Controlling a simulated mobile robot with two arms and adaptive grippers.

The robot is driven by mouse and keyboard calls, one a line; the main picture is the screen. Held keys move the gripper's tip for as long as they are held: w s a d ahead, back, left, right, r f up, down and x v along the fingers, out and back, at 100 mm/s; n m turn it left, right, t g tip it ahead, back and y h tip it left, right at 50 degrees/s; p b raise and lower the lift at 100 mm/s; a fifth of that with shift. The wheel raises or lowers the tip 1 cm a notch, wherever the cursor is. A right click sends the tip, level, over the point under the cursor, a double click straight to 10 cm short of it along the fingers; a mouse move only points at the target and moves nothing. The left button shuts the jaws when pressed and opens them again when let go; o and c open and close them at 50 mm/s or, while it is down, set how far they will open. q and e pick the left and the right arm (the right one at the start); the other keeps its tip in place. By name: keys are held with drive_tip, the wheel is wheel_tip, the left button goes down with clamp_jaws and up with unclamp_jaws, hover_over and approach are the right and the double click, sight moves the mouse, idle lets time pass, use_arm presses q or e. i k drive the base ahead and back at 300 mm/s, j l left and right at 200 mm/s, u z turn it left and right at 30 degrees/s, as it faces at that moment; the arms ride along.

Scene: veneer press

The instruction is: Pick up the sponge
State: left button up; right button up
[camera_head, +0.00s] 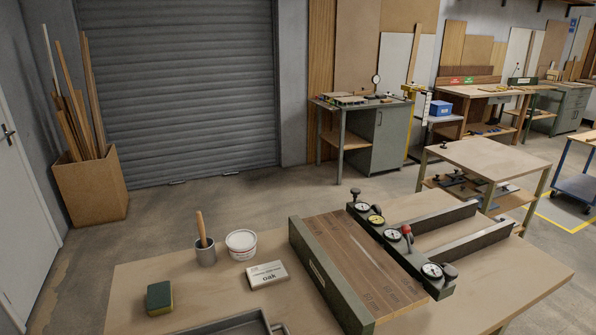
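The sponge (159,298) is a small block, dark green with a yellowish side. It lies on the wooden workbench (215,286) near its left edge, to the left of a grey tray and in front of a metal cup. Nothing touches or covers it. Neither of my grippers shows in the head view.
A scrap-wood bin (92,188) stands at the back left.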

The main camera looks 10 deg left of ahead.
sight(159, 296)
drive_tip(key=u, duration=1.35)
